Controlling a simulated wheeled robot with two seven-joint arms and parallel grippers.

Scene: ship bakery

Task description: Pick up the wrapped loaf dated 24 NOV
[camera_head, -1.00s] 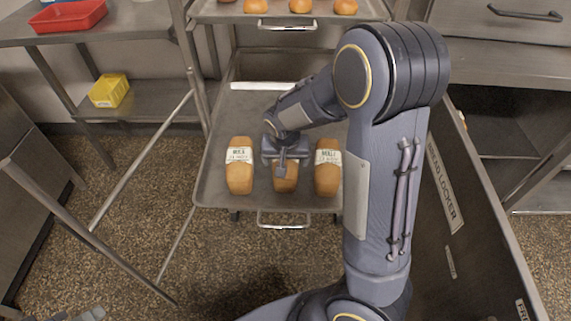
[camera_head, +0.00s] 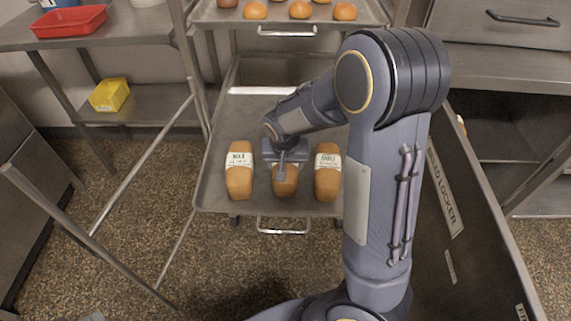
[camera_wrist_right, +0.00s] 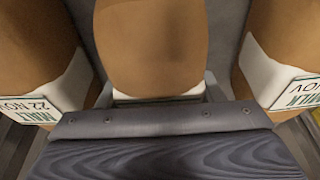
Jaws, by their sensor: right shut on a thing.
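Three wrapped brown loaves with white label bands lie side by side on a grey tray (camera_head: 222,190). My right gripper (camera_head: 286,166) is shut on the middle loaf (camera_head: 286,187), reaching it from above. It hides that loaf's label, so its date cannot be read. In the wrist view the middle loaf (camera_wrist_right: 150,45) stands between the fingers. The malt loaf (camera_head: 328,182) is on the right; its label in the wrist view (camera_wrist_right: 42,103) reads 22 NOV, upside down. The milk loaf (camera_head: 239,180) is on the left; its label (camera_wrist_right: 290,90) shows NOV, its day cut off. My left gripper is not seen.
An upper tray (camera_head: 285,18) with round buns sits above the loaf tray's far end. A steel table at left holds a red tray (camera_head: 70,22), with a yellow bin (camera_head: 109,95) on its lower shelf. A bread locker (camera_head: 446,190) stands close at right.

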